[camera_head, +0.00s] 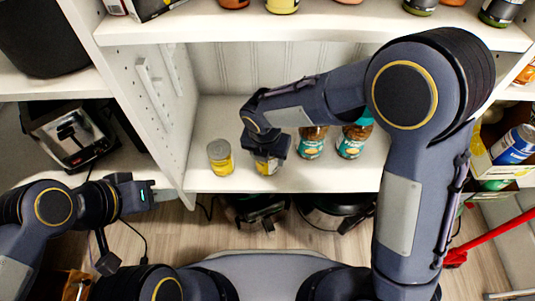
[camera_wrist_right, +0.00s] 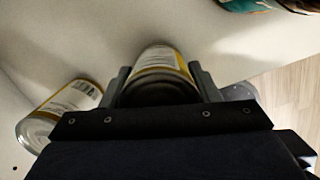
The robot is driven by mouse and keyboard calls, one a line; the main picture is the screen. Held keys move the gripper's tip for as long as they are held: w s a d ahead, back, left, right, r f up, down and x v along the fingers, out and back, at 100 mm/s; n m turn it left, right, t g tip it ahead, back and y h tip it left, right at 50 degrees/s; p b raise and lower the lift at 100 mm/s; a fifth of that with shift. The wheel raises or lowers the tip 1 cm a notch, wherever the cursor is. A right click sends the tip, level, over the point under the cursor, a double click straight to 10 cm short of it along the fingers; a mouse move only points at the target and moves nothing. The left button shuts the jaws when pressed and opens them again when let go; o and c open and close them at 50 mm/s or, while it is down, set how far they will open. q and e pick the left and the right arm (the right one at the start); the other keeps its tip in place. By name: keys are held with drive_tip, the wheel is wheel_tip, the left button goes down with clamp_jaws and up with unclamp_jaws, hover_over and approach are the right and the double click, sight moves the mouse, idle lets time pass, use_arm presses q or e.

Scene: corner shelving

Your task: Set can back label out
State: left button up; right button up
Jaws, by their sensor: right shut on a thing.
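A yellow and silver can (camera_head: 266,168) stands on the middle shelf near its front edge, partly hidden by my right gripper (camera_head: 267,155). In the right wrist view the can (camera_wrist_right: 160,60) is between the two fingers of my right gripper (camera_wrist_right: 162,75), which is shut on it. Its lower part in that view is hidden by the gripper. A second similar can (camera_head: 220,157) stands to the left on the same shelf, and its label side with barcode-like print shows in the wrist view (camera_wrist_right: 70,103). My left gripper (camera_head: 165,194) is empty, left of the shelf and away from the cans.
Two teal-labelled jars (camera_head: 311,143) (camera_head: 350,143) stand right of the held can. The white shelf's side panel (camera_head: 150,100) is at the left. The upper shelf (camera_head: 230,27) lies above. A toaster (camera_head: 70,130) stands at the left, and appliances are below the shelf.

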drive_tip(key=shift+f, duration=0.4)
drive_tip(key=o, duration=1.3)
drive_tip(key=r+p, duration=0.1)
drive_tip(key=r, duration=0.1)
drive_tip(key=r+p, duration=0.1)
drive_tip(key=r, duration=0.2)
drive_tip(key=s+r+p, duration=0.1)
drive_tip(key=r, duration=0.2)
drive_tip(key=shift+s+a, duration=0.1)
drive_tip(key=shift+a, duration=0.05)
drive_tip(key=shift+f, duration=0.1)
